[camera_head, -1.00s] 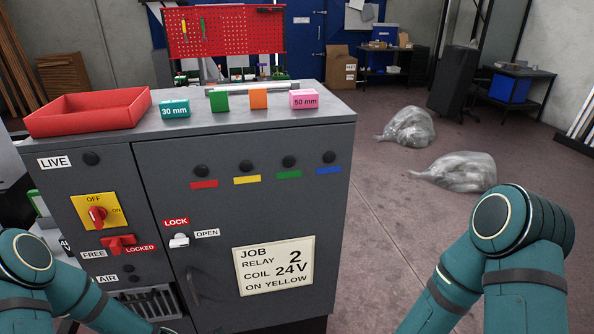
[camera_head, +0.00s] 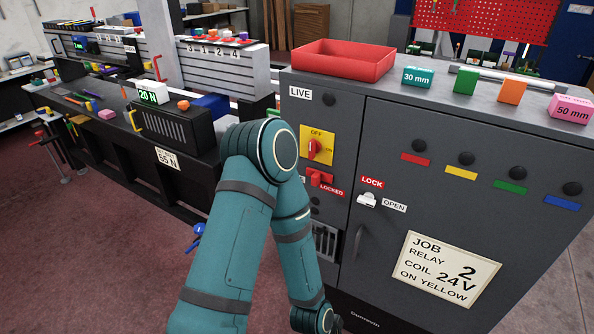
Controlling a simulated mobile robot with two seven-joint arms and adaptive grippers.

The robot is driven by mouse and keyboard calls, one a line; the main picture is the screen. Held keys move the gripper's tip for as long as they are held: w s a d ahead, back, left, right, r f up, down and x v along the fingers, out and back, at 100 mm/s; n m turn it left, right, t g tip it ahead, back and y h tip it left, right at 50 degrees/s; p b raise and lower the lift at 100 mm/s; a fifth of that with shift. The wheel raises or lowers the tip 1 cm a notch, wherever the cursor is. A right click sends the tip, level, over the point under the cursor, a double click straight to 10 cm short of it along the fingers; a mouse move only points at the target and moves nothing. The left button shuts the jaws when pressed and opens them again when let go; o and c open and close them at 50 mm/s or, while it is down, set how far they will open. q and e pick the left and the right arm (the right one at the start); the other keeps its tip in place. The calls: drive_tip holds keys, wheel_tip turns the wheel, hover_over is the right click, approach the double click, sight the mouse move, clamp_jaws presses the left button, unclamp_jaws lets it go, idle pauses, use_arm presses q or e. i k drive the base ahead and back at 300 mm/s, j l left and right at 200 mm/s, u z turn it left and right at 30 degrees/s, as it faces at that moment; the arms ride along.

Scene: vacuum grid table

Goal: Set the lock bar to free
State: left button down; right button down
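The red lock bar (camera_head: 320,177) sits on the grey cabinet front (camera_head: 400,150), just below the yellow switch plate (camera_head: 325,134) with its red knob. The LOCKED label (camera_head: 331,191) shows at its lower right. The FREE label on its left is almost wholly hidden by my arm. I cannot tell clearly which end the bar is set to. My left arm rises from the bottom, and its elbow stands in front of the cabinet's left edge. The forearm bends down toward the bottom edge. Neither gripper is visible.
A white latch (camera_head: 367,200) between LOCK and OPEN labels is right of the lock bar. A red tray (camera_head: 344,63) and several blocks stand on the cabinet. A bench with a black box (camera_head: 172,125) is at left. Floor is clear at lower left.

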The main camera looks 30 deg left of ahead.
sight(317, 176)
drive_tip(key=u, duration=0.9)
